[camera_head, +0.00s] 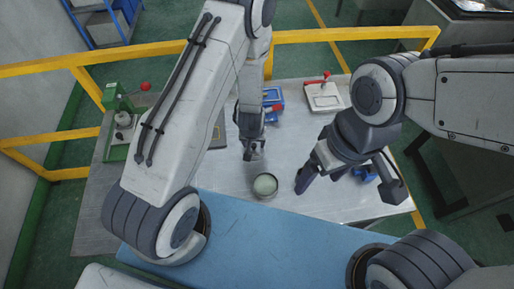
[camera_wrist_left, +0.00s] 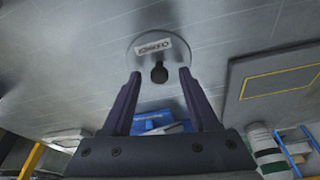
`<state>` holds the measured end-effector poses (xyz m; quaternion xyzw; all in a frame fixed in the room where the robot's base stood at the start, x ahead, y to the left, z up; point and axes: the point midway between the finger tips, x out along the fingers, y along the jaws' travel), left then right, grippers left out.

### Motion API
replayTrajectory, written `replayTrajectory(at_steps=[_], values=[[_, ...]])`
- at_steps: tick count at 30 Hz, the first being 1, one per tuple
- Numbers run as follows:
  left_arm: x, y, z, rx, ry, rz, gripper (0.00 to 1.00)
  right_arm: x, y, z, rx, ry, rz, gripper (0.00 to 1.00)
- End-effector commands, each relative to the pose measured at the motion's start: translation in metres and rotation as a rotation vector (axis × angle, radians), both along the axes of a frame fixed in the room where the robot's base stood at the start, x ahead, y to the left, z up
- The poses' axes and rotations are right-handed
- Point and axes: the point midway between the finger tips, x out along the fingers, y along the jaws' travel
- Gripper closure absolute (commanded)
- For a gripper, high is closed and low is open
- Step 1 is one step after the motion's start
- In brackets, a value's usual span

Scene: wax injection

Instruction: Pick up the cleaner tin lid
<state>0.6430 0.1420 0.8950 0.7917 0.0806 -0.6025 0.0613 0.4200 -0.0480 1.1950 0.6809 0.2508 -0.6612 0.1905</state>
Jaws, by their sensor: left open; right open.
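The cleaner tin lid (camera_wrist_left: 138,46) is a grey disc with a white label and a black knob (camera_wrist_left: 159,73). In the left wrist view it lies flat on the metal table, with the knob upward. My left gripper (camera_wrist_left: 160,76) is open, with the knob between its fingertips in that view; contact cannot be told. In the head view my left gripper (camera_head: 253,153) points down at the table, and I cannot make out the lid there. An open round tin (camera_head: 265,186) with pale green contents stands just in front of it. My right gripper (camera_head: 348,184) is open and empty, to the right.
A blue item (camera_head: 365,174) lies by the right gripper. A green press (camera_head: 122,122) stands left. A blue surface (camera_head: 265,235) borders the table's front.

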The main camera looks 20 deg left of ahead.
Motion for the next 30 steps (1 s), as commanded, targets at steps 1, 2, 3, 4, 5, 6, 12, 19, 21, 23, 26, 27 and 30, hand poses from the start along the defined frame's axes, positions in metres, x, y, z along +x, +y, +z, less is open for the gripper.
replayTrajectory(at_steps=[1, 2, 3, 4, 5, 6, 12, 19, 21, 23, 26, 27, 30], values=[[0.000, 0.000, 0.000, 0.000, -0.001, -0.001, 0.40, 0.000, 0.000, 0.000, 0.000, 0.000, 0.000, 0.18], [0.000, -0.001, 0.000, 0.000, -0.001, -0.001, 0.40, 0.000, 0.000, 0.000, 0.000, 0.000, 0.000, 0.18], [0.000, -0.001, 0.000, 0.000, -0.001, -0.001, 0.40, 0.000, 0.000, 0.000, 0.000, 0.000, 0.000, 0.18], [0.000, -0.001, 0.000, 0.000, -0.001, -0.001, 0.47, 0.000, 0.000, 0.000, 0.000, 0.000, 0.000, 0.18], [0.000, -0.001, 0.000, 0.000, -0.001, -0.002, 0.59, 0.000, 0.000, 0.000, 0.000, 0.000, 0.000, 0.18], [0.000, -0.001, 0.000, 0.000, -0.001, -0.002, 0.74, 0.000, 0.000, 0.000, 0.000, 0.000, 0.000, 0.18], [0.001, -0.002, 0.000, 0.000, -0.001, -0.003, 1.00, 0.000, 0.000, 0.000, 0.000, 0.000, 0.000, 0.18], [0.001, -0.002, 0.002, 0.000, -0.002, -0.003, 1.00, 0.000, 0.000, -0.001, 0.000, 0.000, 0.000, 0.18], [0.001, -0.002, 0.004, 0.000, -0.003, -0.003, 1.00, 0.000, 0.000, -0.001, 0.000, 0.000, 0.000, 0.18], [0.002, -0.002, 0.007, 0.000, -0.004, -0.002, 1.00, 0.000, 0.000, -0.002, 0.000, 0.000, 0.000, 0.18], [0.002, -0.002, 0.016, -0.001, -0.004, -0.002, 1.00, 0.000, 0.000, -0.004, 0.000, 0.000, -0.001, 0.18], [0.002, -0.002, 0.021, 0.000, -0.005, -0.002, 1.00, 0.000, 0.000, -0.005, 0.000, 0.000, -0.001, 0.18], [0.002, -0.002, 0.042, -0.001, -0.008, -0.002, 1.00, 0.000, 0.000, -0.005, 0.000, 0.000, -0.001, 0.18]])
